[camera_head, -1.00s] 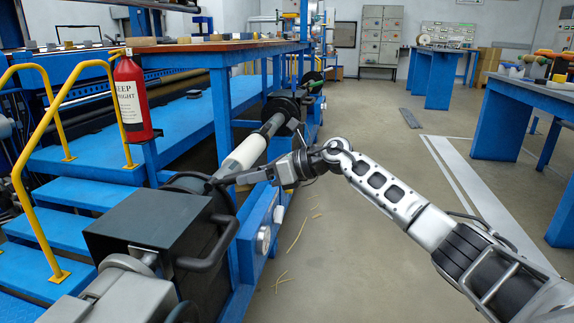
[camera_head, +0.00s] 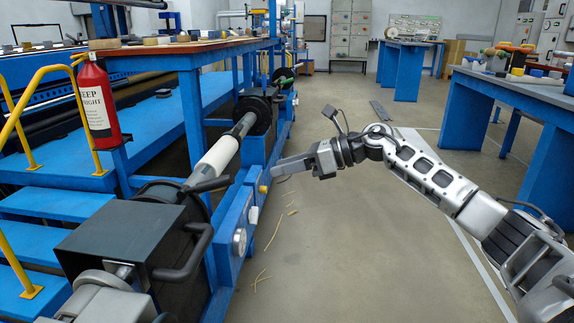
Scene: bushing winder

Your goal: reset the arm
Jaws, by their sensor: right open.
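My right arm comes in from the lower right and stretches left across the aisle. Its gripper (camera_head: 278,168) points left, over the floor just right of the blue winder frame. It holds nothing that I can see, and it is apart from the winder. The winder's shaft with a white roll (camera_head: 216,156) lies to the left of my gripper, running between a dark box-shaped headstock (camera_head: 118,236) in front and a black disc (camera_head: 250,114) behind. My left gripper does not show.
A red fire extinguisher (camera_head: 98,103) stands at the left beside yellow handrails (camera_head: 37,82) and blue steps (camera_head: 62,203). A blue workbench (camera_head: 512,88) stands at the right. The grey floor (camera_head: 335,262) between is open, with a few thin yellowish strips on it.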

